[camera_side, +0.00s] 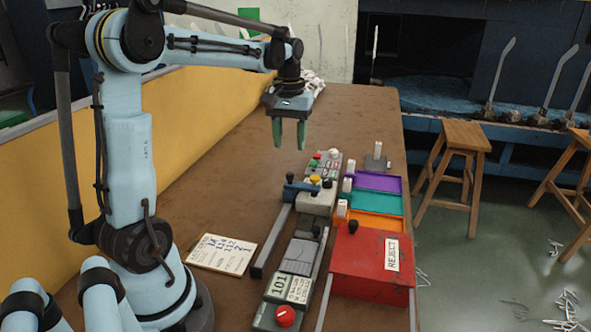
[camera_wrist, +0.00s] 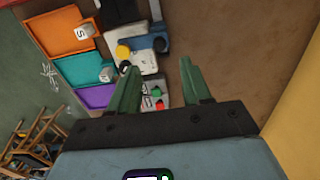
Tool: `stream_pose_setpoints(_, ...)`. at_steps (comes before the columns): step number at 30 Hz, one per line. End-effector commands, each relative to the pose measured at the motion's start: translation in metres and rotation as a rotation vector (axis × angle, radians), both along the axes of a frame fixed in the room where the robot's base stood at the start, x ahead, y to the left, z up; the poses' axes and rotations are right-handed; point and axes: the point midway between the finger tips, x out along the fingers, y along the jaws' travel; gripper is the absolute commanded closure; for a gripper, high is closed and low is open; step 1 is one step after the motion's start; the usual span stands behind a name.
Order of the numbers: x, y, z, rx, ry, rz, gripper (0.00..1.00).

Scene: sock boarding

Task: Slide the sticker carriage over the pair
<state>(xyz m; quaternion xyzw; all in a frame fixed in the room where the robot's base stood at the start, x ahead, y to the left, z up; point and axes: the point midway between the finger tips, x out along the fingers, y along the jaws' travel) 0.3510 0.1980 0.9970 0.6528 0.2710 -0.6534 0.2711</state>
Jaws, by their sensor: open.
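The sticker carriage (camera_side: 318,200) is a pale block with a blue handle bar and a yellow knob, at the far end of the rails in the side view. It also shows in the wrist view (camera_wrist: 146,63), partly behind a finger. A flat grey piece, which looks like the pair (camera_side: 298,257), lies between the rails on the near side of the carriage, apart from it. My gripper (camera_side: 288,147) is open and empty, with green fingers pointing down, above and beyond the carriage. Its fingers also show in the wrist view (camera_wrist: 158,66).
A button panel (camera_side: 325,160) stands beyond the carriage. Purple, teal and orange trays (camera_side: 376,183) and a red reject box (camera_side: 371,262) line the right.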

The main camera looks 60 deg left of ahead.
Motion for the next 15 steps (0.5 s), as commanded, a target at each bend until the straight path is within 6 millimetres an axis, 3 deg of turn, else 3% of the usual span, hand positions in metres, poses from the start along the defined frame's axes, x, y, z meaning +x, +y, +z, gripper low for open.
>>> stream_pose_setpoints(9, 0.000, 0.000, -0.051, 0.001, -0.001, -0.001, 0.52)
stream_pose_setpoints(15, 0.000, 0.000, -0.073, 0.001, -0.001, -0.001, 0.52)
